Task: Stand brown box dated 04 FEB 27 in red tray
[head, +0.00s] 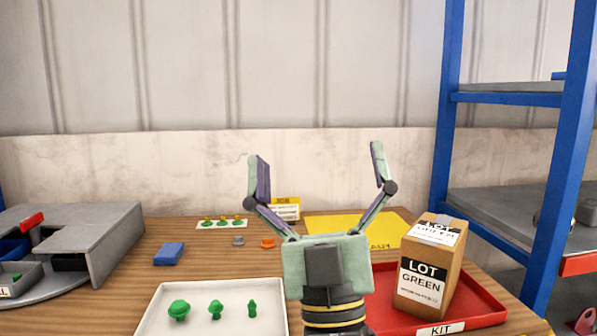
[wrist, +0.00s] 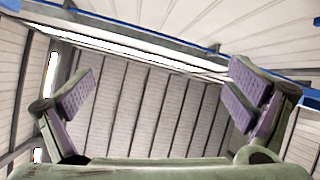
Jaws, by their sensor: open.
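A brown box (head: 426,276) with a white label reading LOT GREEN stands upright in the red tray (head: 483,306), which has a KIT tag on its front edge. The small print under LOT GREEN is too small to read, so I cannot tell its date. My gripper (head: 317,165) is raised with its fingers pointing up, wide open and empty, left of the box and apart from it. The wrist view shows the two open fingers (wrist: 160,92) against the wall and ceiling, with nothing between them.
A white tray (head: 150,319) with several green parts is at the front left. A blue block (head: 169,254), a grey part (head: 238,241) and an orange part (head: 267,243) lie behind it. A yellow mat (head: 335,222) is at the back. A grey fixture (head: 112,233) stands left; blue shelving (head: 447,110) stands right.

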